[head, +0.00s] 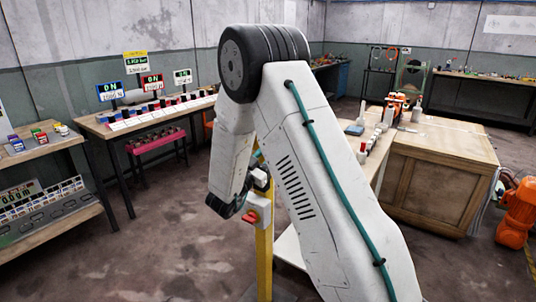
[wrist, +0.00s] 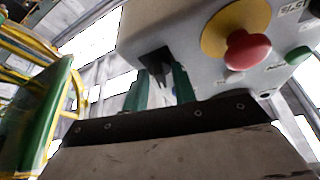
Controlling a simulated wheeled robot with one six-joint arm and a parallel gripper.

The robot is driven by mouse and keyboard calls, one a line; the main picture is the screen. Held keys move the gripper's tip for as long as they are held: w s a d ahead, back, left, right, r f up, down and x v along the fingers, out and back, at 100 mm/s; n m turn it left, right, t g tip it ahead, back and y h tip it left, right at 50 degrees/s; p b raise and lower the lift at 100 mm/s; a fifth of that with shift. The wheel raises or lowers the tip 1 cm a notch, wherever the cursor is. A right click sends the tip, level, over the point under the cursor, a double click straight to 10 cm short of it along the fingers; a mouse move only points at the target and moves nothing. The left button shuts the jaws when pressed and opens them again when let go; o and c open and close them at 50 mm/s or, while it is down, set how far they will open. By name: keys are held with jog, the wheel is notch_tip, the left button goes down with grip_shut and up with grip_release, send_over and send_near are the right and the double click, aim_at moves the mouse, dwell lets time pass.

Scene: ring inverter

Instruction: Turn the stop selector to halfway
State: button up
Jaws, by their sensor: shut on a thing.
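A grey control box fills the top of the wrist view. The stop selector (wrist: 155,62), a small dark knob on a black square base, sits on the box's face. My gripper (wrist: 160,78) has its two green fingers on either side of the knob and is shut on it. The knob's pointer and its exact angle cannot be made out. In the head view the control box (head: 264,208) stands on a yellow post (head: 264,262), partly hidden by my arm. My fingers are hidden there.
A red mushroom button (wrist: 248,50) on a yellow disc is right of the selector, with a green button (wrist: 298,55) farther right. A green frame (wrist: 48,120) is at the left. In the head view, a bench (head: 100,130) stands left and a wooden crate (head: 435,185) right.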

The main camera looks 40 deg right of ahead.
jog(key=shift+w+m+g, duration=0.1)
jog(key=shift+m+g, duration=1.1)
jog(key=shift+m, duration=1.3)
jog(key=o, duration=0.6)
jog(key=shift+a, duration=0.15)
jog(key=v, duration=0.7)
jog(key=shift+a, duration=0.35)
jog(key=shift+f, duration=0.1)
